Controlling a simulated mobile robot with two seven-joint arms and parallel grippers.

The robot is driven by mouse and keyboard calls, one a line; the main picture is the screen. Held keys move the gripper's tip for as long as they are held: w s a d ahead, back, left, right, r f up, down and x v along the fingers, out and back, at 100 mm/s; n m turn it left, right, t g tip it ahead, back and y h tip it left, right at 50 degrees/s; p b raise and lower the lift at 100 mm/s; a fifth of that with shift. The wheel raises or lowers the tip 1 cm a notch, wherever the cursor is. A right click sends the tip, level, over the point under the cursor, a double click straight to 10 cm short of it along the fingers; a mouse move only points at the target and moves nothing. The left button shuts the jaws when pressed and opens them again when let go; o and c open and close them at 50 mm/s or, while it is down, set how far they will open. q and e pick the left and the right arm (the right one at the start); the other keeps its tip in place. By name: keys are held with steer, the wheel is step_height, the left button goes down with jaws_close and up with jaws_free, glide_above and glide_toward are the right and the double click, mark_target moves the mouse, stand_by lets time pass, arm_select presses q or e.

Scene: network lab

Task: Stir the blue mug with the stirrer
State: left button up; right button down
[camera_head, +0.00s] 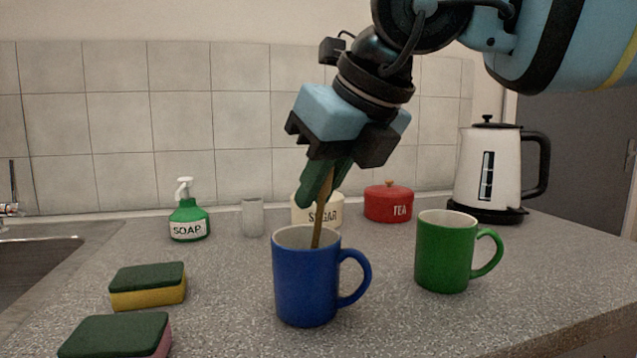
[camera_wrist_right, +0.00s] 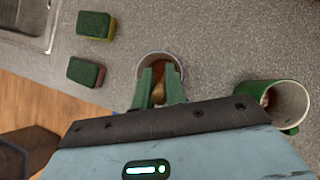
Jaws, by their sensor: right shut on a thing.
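The blue mug (camera_head: 306,283) stands upright on the counter in the middle of the head view, its handle to the right. My right gripper (camera_head: 322,190) is above the mug, shut on the brown stirrer (camera_head: 320,222). The stirrer slants down into the mug and its lower end is hidden inside. In the right wrist view the gripper's green fingers (camera_wrist_right: 159,87) cover part of the mug's opening, with the stirrer (camera_wrist_right: 158,93) between them. My left gripper is not in view.
A green mug (camera_head: 444,252) stands close on the right, with a kettle (camera_head: 490,170) behind it. A soap bottle (camera_head: 188,215), sugar pot (camera_head: 331,211) and red tea pot (camera_head: 388,203) stand behind. Two sponges (camera_head: 148,287) (camera_head: 118,336) lie left, near the sink (camera_head: 35,250).

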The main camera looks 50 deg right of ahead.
steer(key=shift+s+r+p, duration=0.25)
steer(key=shift+r+p, duration=0.6)
steer(key=shift+r, duration=0.45)
steer(key=shift+s+r+p, duration=0.25)
steer(key=shift+r+p, duration=0.6)
steer(key=shift+r, duration=0.4)
steer(key=shift+s+r+p, duration=0.15)
steer(key=shift+r+p, duration=0.4)
steer(key=shift+r, duration=0.15)
steer(key=shift+s+r+p, duration=0.1)
steer(key=shift+r+p, duration=0.4)
steer(key=shift+r, duration=0.15)
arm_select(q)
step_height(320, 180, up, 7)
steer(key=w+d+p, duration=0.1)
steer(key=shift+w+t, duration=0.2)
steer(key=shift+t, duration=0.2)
arm_select(e)
steer(key=shift+s+r, duration=0.2)
steer(key=shift+r, duration=0.6)
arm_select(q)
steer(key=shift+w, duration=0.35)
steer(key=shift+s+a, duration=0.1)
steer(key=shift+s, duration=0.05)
arm_select(e)
steer(key=shift+r, duration=0.1)
